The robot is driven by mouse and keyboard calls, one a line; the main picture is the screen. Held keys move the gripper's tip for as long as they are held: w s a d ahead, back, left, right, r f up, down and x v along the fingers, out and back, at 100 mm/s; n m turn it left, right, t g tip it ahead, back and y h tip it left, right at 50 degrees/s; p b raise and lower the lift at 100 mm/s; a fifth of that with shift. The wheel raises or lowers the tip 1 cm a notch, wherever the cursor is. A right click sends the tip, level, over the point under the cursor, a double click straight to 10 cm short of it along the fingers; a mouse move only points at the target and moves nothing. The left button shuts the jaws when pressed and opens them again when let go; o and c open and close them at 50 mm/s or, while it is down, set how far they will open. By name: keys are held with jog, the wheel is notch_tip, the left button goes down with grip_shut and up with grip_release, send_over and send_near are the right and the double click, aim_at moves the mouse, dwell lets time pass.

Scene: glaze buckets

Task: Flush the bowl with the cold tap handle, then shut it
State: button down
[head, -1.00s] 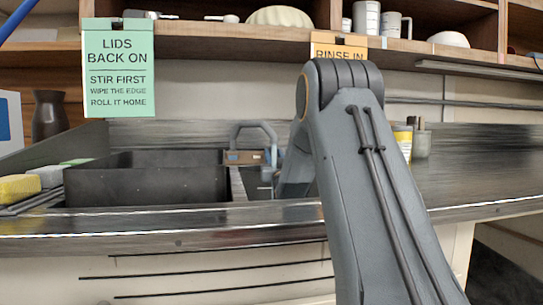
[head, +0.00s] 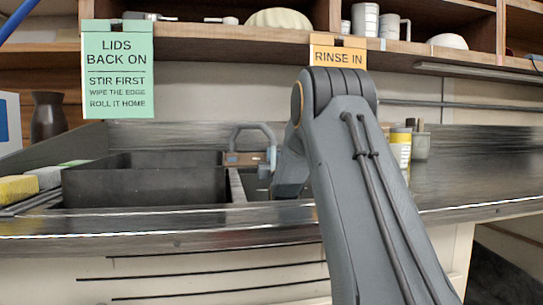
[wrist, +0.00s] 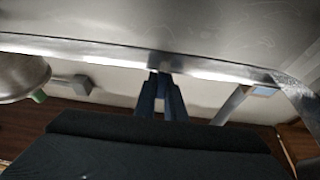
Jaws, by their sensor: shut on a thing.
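The grey tap (head: 250,134) stands behind the dark sink, with a brown block at its base and a small bluish part (head: 271,155) at its right. In the head view my arm hides my gripper. In the wrist view my gripper (wrist: 161,78) shows as two dark blue fingers close together, shut on a small dark grey piece (wrist: 161,63) at their tips. It appears to be the cold tap handle, mostly hidden. A rounded pale metal bowl (wrist: 18,76) is cut off at the left. I cannot see whether water runs.
A black basin (head: 145,187) lies left of the tap. Sponges (head: 18,188) lie at the far left. A yellow-labelled can (head: 401,150) and a grey cup (head: 420,146) stand right of my arm. A shelf (head: 240,36) with crockery and hanging signs runs above.

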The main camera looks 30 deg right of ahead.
jog(key=shift+m+g+h, duration=1.3)
jog(key=shift+m+h, duration=0.8)
jog(key=shift+h, duration=0.3)
jog(key=c, duration=1.8)
grip_release()
jog(key=shift+p+v, duration=0.45)
jog(key=shift+v, duration=3.45)
